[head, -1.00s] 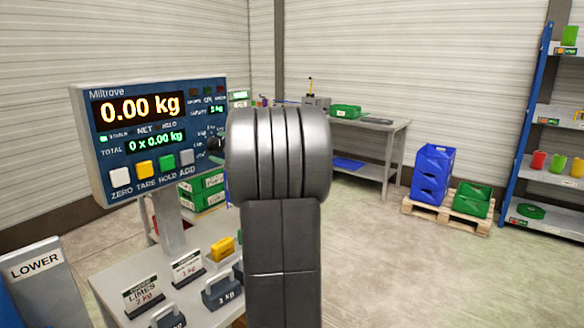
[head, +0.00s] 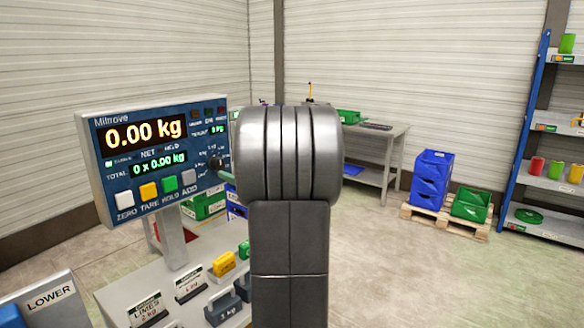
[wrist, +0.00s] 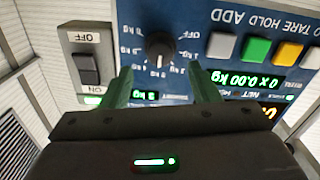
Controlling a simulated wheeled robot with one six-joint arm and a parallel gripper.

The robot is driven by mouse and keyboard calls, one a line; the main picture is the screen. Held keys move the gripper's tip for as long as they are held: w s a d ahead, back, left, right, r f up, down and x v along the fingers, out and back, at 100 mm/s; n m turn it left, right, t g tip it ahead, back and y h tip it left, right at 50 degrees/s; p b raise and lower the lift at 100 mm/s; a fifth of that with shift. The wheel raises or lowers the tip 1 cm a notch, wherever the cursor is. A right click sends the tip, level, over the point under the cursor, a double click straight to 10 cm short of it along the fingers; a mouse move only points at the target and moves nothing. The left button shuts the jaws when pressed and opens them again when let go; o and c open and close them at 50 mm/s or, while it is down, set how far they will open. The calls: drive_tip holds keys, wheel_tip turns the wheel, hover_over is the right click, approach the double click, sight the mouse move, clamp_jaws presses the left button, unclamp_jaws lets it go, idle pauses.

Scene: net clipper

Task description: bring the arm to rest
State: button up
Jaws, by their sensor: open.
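My gripper (wrist: 162,80) is open and empty in the wrist view, its two green fingers apart. They point at the blue weighing panel, one on each side below the black dial knob (wrist: 159,47). I cannot tell whether they touch the panel. In the head view my grey arm stands upright in front of the camera and hides most of the gripper; a green finger shows by the right edge of the panel (head: 148,158). The panel reads 0.00 kg, with 0 x 0.00 kg below.
An OFF/ON switch (wrist: 88,66) sits beside the dial panel. Under the panel, a table (head: 190,313) bears dark weights, a yellow block (head: 224,263) and label cards. A LOWER sign (head: 48,297) stands at the left front. Blue crates (head: 430,180) and open floor lie to the right.

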drive_tip(key=v, duration=0.6)
drive_tip(key=shift+f+b, duration=0.1)
drive_tip(key=shift+b, duration=0.25)
